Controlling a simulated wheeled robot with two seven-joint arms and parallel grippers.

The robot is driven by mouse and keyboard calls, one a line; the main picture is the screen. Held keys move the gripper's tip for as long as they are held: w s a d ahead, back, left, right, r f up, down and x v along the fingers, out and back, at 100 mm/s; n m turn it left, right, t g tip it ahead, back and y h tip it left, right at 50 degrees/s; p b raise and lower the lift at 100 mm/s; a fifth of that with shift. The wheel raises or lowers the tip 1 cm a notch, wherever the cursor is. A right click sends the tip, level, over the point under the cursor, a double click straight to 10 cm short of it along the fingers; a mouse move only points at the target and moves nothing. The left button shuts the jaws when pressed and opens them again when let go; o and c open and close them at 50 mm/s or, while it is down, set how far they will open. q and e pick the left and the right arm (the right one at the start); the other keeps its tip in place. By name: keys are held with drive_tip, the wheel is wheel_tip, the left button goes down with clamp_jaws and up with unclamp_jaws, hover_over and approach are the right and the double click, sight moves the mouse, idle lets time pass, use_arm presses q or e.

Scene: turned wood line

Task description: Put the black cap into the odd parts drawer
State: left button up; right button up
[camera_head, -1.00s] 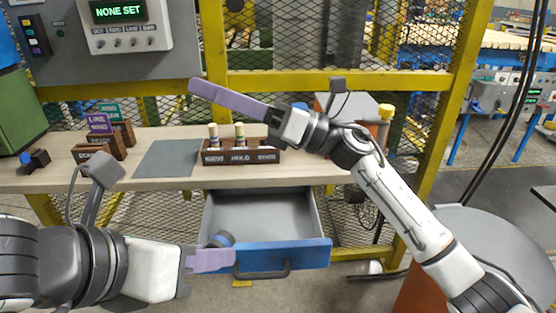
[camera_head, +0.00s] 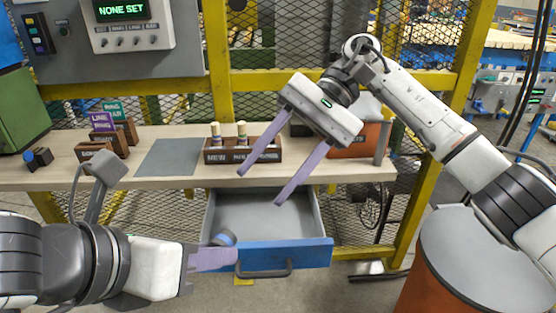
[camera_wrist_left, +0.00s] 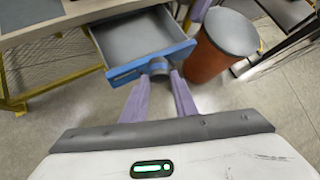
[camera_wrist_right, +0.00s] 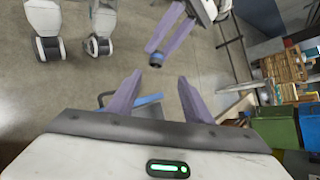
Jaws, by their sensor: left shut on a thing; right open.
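The black cap (camera_head: 223,238), a small dark round piece with a bluish band, is between the fingertips of my left gripper (camera_head: 228,257). It also shows in the left wrist view (camera_wrist_left: 158,68) and the right wrist view (camera_wrist_right: 156,60). My left gripper is shut on it, just in front of the drawer's left front corner. The drawer (camera_head: 290,255) has a blue front with a dark handle and is pulled open under the bench. Its grey inside looks empty. No label on it is readable. My right gripper (camera_head: 258,187) is open and empty, pointing down over the bench's front edge.
The bench (camera_head: 350,171) carries a grey mat (camera_head: 168,158), a wooden rack (camera_head: 213,157) with two pegs, labelled wooden holders (camera_head: 95,148) and a dark-and-blue piece (camera_head: 38,158). An orange drum (camera_head: 430,285) stands at the right. Yellow posts and mesh stand behind.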

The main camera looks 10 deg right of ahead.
sight(224, 229)
drive_tip(key=x, duration=0.9)
drive_tip(key=shift+s+a+f, duration=0.2)
drive_tip(key=shift+a, duration=0.1)
drive_tip(key=shift+r, duration=0.15)
drive_tip(key=c, duration=1.1)
use_arm(q)
drive_tip(key=o, duration=1.1)
drive_tip(key=shift+c, duration=0.2)
use_arm(e)
clamp_jaws()
